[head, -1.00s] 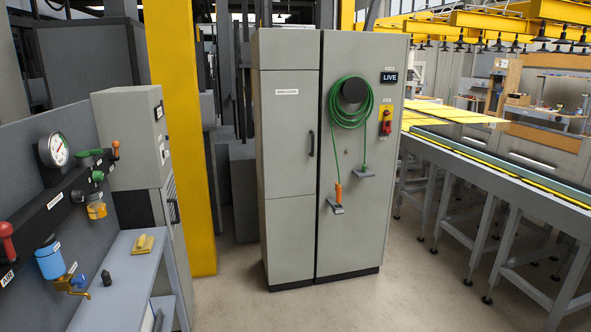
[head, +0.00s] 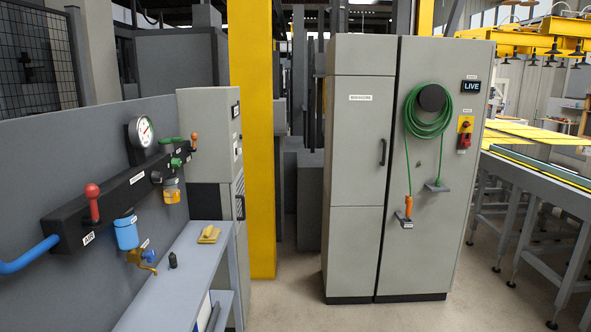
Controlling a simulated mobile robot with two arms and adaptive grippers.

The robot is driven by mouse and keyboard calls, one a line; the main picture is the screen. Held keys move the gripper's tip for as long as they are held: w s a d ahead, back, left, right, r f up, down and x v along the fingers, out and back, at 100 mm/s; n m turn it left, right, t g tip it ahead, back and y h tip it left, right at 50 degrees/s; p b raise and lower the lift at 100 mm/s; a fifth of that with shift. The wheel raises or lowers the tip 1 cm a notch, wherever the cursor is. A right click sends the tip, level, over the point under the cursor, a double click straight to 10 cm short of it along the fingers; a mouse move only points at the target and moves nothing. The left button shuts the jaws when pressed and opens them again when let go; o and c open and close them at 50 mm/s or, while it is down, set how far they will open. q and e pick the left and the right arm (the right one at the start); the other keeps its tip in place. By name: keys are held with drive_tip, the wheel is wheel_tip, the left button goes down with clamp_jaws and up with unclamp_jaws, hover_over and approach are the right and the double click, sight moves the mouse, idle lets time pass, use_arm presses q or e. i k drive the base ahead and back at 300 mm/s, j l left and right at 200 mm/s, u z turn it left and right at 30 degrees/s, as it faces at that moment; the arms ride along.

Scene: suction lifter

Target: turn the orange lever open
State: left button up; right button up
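A small orange-red lever (head: 194,137) stands upright at the far end of the black manifold bar (head: 115,191) on the left wall panel. It is the most orange lever in view; I cannot tell its valve position. A larger lever with a red knob (head: 92,192) stands upright on the near end of the bar, by the AIR label. Neither of my grippers is in view.
A round gauge (head: 141,131), a blue bowl (head: 126,233) and a yellow bowl (head: 171,191) are on the bar. Below is a grey bench (head: 185,270) with a yellow item (head: 209,234). A grey cabinet (head: 355,240) holds a green hose (head: 428,122). Floor between is clear.

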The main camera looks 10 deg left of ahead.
sight(194, 137)
drive_tip(key=i+u, duration=0.15)
drive_tip(key=u, duration=0.2)
drive_tip(key=i+u, duration=0.2)
drive_tip(key=u, duration=0.15)
drive_tip(key=i+l+u, duration=0.2)
drive_tip(key=i+l, duration=0.15)
drive_tip(key=i, duration=0.25)
drive_tip(key=i+l+u, duration=0.25)
drive_tip(key=i+l, duration=0.2)
drive_tip(key=i, duration=0.1)
